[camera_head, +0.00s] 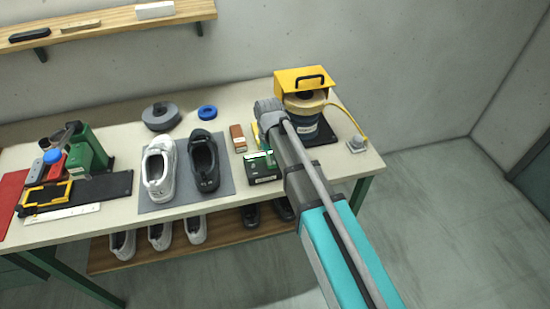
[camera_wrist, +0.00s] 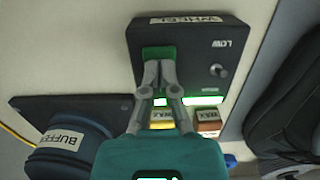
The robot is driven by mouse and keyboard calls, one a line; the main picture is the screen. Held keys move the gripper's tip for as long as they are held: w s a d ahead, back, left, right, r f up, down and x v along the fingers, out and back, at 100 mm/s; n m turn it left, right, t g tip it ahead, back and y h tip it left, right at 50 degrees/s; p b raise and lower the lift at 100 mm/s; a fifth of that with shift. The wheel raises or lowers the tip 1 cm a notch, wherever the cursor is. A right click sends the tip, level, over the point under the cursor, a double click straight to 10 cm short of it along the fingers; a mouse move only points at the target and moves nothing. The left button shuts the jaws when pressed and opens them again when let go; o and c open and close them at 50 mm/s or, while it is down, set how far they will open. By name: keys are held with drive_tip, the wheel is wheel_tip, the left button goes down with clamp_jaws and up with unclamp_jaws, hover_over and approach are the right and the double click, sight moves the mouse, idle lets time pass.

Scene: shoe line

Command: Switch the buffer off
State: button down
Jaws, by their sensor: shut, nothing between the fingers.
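The buffer (camera_head: 303,104) stands at the back right of the bench, with a yellow hood over a drum labelled BUFFER; its dark drum (camera_wrist: 88,152) shows at the lower left of the wrist view. A dark control box (camera_head: 264,177) lies in front of it. In the wrist view the box (camera_wrist: 195,35) bears the labels WHEEL and LOW, a small knob (camera_wrist: 217,70), a lit green strip (camera_wrist: 203,100) and a green switch (camera_wrist: 158,52). My gripper (camera_wrist: 158,66) is shut and empty, its tips at the green switch; contact is unclear. In the head view my arm hides it.
A yellow wax block (camera_wrist: 162,119) and a brown one (camera_wrist: 208,122) lie beside the box. A white shoe (camera_head: 159,170) and a black shoe (camera_head: 204,162) stand on a grey mat (camera_head: 181,200). A yellow cord runs from the buffer to a grey fitting (camera_head: 357,144).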

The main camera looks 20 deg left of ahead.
drive_tip(key=shift+w+d, duration=0.15)
drive_tip(key=shift+d, duration=0.15)
drive_tip(key=shift+a, duration=0.1)
drive_tip(key=shift+w+a+r+p, duration=0.2)
drive_tip(key=shift+w+a+p, duration=0.1)
drive_tip(key=shift+w+a, duration=0.25)
drive_tip(key=shift+d, duration=0.1)
drive_tip(key=shift+r, duration=0.1)
wheel_tip(320, 180, up, 14)
drive_tip(key=s+d+p, duration=0.1)
drive_tip(key=p, duration=1.2)
drive_tip(key=shift+s+f+p, duration=0.2)
drive_tip(key=shift+s+p, duration=0.15)
drive_tip(key=shift+p, duration=0.05)
drive_tip(key=shift+d, duration=0.1)
drive_tip(key=shift+d, duration=0.15)
idle(0.4)
